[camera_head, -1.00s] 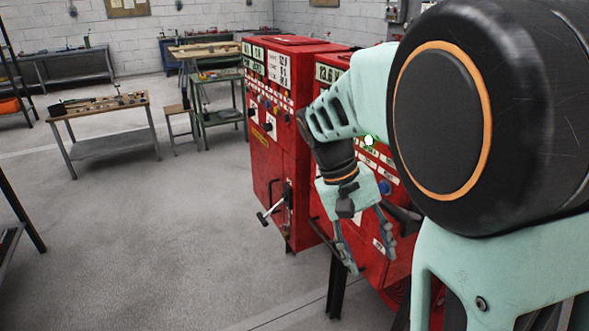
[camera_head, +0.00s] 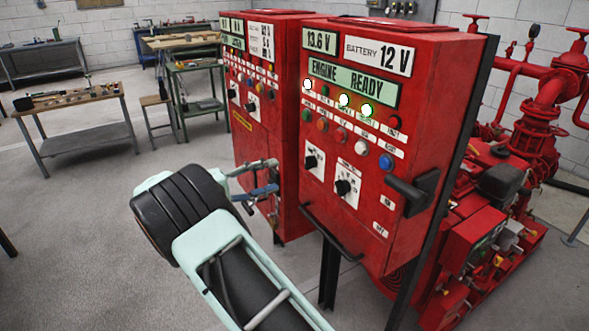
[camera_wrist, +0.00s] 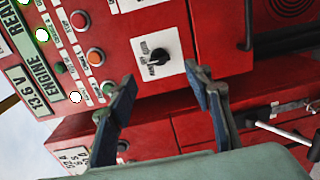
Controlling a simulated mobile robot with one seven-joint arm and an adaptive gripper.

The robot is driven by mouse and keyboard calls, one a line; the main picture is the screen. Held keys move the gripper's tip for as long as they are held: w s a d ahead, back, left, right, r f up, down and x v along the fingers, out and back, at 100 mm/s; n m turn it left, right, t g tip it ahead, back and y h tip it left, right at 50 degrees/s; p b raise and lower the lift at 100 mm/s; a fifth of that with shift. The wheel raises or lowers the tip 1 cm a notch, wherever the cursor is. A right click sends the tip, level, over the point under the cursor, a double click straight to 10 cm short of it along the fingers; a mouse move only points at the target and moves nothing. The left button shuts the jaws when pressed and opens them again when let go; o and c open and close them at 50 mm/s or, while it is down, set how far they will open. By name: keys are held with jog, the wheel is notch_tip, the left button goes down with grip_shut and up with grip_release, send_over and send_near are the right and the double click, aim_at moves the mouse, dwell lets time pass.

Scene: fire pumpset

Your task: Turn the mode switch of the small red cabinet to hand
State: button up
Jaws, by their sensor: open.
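The nearer red cabinet (camera_head: 400,180) carries an ENGINE READY panel and two black rotary switches on white plates, one at upper left (camera_head: 311,162) and one lower right (camera_head: 343,187). Another red cabinet (camera_head: 262,130), behind it to the left, also has black switches. I cannot tell which is the small one. My gripper (camera_head: 272,176) is open and empty, left of the nearer cabinet's front. In the wrist view the cabinet appears turned sideways; a black switch (camera_wrist: 158,57) shows just beyond and between the open fingertips (camera_wrist: 163,77), apart from them. Its labels are too small to read.
A black handle (camera_head: 412,190) juts from the nearer cabinet's right side, and a dark bar (camera_head: 330,235) runs along its lower front. Red pump pipework (camera_head: 540,105) stands at the right. Workbenches (camera_head: 80,110) stand at the back left. The floor on the left is clear.

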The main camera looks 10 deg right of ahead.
aim_at(310, 163)
jog(key=x, duration=1)
jog(key=shift+w+p, duration=0.45)
jog(key=shift+r, duration=0.1)
jog(key=c, duration=1.1)
jog(key=shift+c, duration=0.2)
